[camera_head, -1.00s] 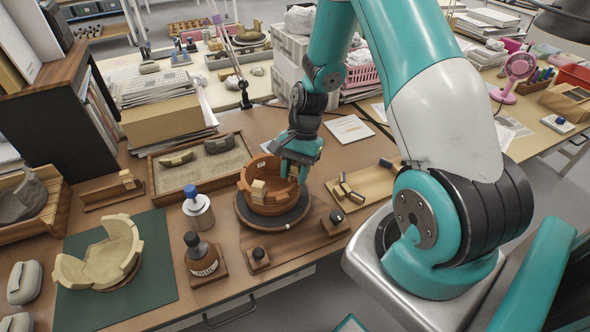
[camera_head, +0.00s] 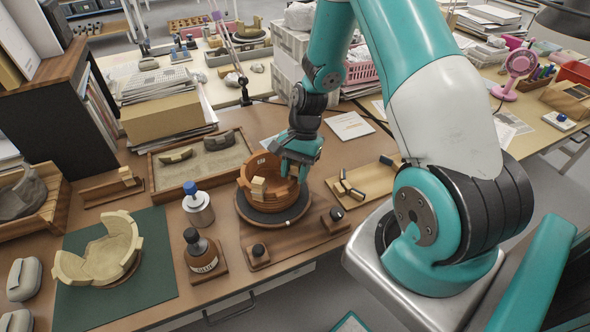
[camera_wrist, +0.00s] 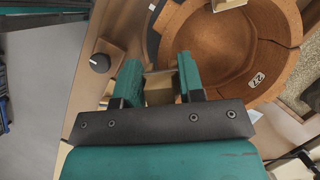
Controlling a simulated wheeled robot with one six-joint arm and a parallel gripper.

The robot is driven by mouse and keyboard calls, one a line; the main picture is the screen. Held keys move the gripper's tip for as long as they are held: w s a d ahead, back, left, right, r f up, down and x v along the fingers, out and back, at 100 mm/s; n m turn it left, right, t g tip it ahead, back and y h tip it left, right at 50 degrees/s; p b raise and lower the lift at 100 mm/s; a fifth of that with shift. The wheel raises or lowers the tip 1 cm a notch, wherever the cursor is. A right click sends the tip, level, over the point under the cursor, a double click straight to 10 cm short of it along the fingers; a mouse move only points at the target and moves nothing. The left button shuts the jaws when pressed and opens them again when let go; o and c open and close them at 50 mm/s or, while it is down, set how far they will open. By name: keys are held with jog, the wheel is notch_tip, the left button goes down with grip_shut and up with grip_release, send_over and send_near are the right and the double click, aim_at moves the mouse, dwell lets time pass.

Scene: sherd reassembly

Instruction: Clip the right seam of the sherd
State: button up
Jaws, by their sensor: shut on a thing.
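The terracotta bowl (camera_head: 276,196), built up from sherds, stands on a dark round turntable (camera_head: 272,217). A pale wooden clip (camera_head: 258,188) sits on its near rim; it shows at the top edge of the wrist view (camera_wrist: 228,4). My gripper (camera_head: 300,160) is at the bowl's right rim. In the wrist view my gripper (camera_wrist: 159,80) has its two teal fingers closed on a tan wooden clip (camera_wrist: 159,90) beside the bowl wall (camera_wrist: 235,45). The fingers partly hide this clip, and I cannot tell whether it touches the right seam.
A wooden tray (camera_head: 375,182) with several small pieces lies right of the bowl. A brown bottle (camera_head: 204,255), a blue-capped jar (camera_head: 198,208) and a sand tray (camera_head: 165,185) stand to the left. A cream vessel (camera_head: 105,255) rests on a green mat.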

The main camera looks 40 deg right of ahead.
jog(key=shift+f+b, duration=0.3)
jog(key=shift+f, duration=0.35)
dwell(0.9)
jog(key=o, duration=0.8)
jog(key=shift+c, duration=0.2)
jog(key=b+v, duration=0.1)
jog(key=v, duration=1.6)
jog(key=shift+d+r, duration=0.2)
jog(key=shift+w, duration=0.15)
